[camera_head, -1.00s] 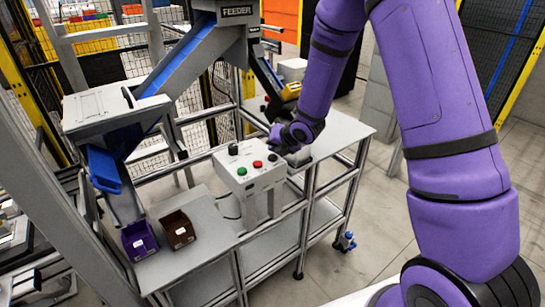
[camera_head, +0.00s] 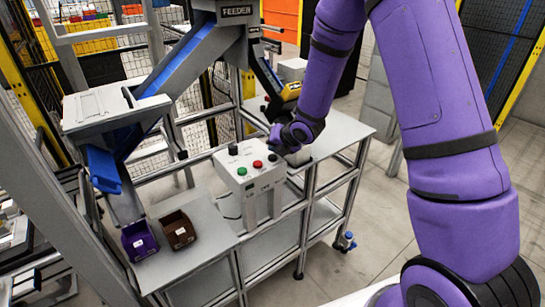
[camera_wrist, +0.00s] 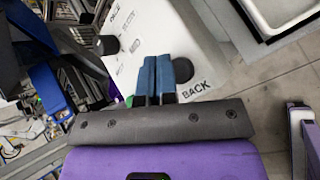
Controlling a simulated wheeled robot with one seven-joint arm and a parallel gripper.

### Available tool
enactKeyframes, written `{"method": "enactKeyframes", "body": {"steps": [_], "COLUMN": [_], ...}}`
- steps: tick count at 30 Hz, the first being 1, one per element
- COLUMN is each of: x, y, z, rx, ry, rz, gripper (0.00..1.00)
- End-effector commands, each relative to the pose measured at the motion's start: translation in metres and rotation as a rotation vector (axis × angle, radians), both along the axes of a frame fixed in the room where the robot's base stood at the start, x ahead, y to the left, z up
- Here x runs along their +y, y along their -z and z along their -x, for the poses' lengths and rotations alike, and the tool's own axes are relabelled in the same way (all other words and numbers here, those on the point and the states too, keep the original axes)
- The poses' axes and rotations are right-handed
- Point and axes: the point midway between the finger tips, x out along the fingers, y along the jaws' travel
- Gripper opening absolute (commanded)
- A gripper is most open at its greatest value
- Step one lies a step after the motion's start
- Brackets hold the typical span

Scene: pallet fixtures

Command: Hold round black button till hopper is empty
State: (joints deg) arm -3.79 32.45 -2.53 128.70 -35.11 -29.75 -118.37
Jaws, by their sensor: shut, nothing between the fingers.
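A light grey control box (camera_head: 248,181) stands on the frame table. It carries a green button (camera_head: 242,171), a red button (camera_head: 257,164), a round black button (camera_head: 272,158) and a black knob (camera_head: 233,149). My gripper (camera_wrist: 155,62) is shut and empty, its blue fingers over the box face in the wrist view. A round black part (camera_wrist: 183,69) shows right beside the fingertips, partly covered; contact or pressing cannot be told. In the head view, my purple wrist is at the box's right. No hopper contents are visible; the feeder (camera_head: 238,13) stands behind.
A chute with a blue belt (camera_head: 185,55) slopes down left to a grey housing (camera_head: 115,104) and blue flap (camera_head: 102,168). A purple bin (camera_head: 140,240) and brown bin (camera_head: 178,230) stand below. Floor at right is clear.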

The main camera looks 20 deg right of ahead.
Motion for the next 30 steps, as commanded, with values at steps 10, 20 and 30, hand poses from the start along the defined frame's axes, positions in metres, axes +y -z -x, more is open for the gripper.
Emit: {"method": "enactKeyframes", "body": {"steps": [10, 20, 30], "x": [0.0, 0.0, 0.0], "y": [0.007, 0.008, 0.011], "z": [0.0, 0.0, 0.0], "rx": [0.0, 0.0, 0.001], "ry": [-0.001, 0.0, -0.001], "rz": [-0.001, 0.0, 0.0], "gripper": [0.0, 0.0, 0.0]}}
